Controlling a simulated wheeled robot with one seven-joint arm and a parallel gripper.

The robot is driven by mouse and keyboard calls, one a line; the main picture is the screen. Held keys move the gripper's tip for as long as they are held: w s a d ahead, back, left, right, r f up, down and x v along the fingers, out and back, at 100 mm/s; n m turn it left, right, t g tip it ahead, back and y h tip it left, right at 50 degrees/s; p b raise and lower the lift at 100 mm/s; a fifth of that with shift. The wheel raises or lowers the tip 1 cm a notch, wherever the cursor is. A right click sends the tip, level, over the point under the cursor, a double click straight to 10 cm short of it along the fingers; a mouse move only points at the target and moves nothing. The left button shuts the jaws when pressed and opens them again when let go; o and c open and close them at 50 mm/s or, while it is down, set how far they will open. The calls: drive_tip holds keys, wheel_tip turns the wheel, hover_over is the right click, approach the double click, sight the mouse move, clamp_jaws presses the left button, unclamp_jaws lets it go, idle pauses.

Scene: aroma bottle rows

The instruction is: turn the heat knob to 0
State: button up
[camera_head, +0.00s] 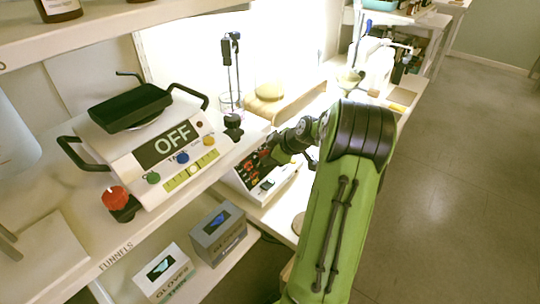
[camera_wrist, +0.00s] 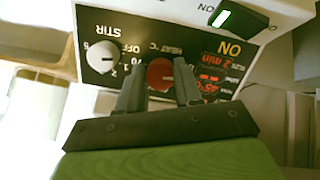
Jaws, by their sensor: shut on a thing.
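The red heat knob (camera_wrist: 160,74) is on the black front panel in the wrist view, below the upside-down label "HEAT °C". My gripper (camera_wrist: 159,80) reaches up to the panel with its two dark fingers on either side of the red knob, shut on it. The knob's pointer and exact setting are hidden or too small to read. The red display (camera_wrist: 212,72) to the right shows "45" and "2 min". In the head view my green arm (camera_head: 345,200) reaches to the hotplate unit (camera_head: 262,188), and my gripper is mostly hidden there.
A white stir knob (camera_wrist: 101,57) is left of the heat knob. A green-lit switch (camera_wrist: 222,18) marked ON is at the top. In the head view a scale (camera_head: 150,150) reading OFF and a red-knobbed item (camera_head: 115,198) stand on the left shelf. Boxes (camera_head: 218,232) are below.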

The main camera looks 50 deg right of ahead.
idle(0.3)
drive_tip(key=o, duration=1)
drive_tip(key=shift+o, duration=0.2)
drive_tip(key=p+v, duration=0.4)
drive_tip(key=v, duration=1.1)
drive_tip(key=shift+s+r+p, duration=0.25)
drive_tip(key=shift+r+p, duration=0.1)
drive_tip(key=shift+p, duration=0.05)
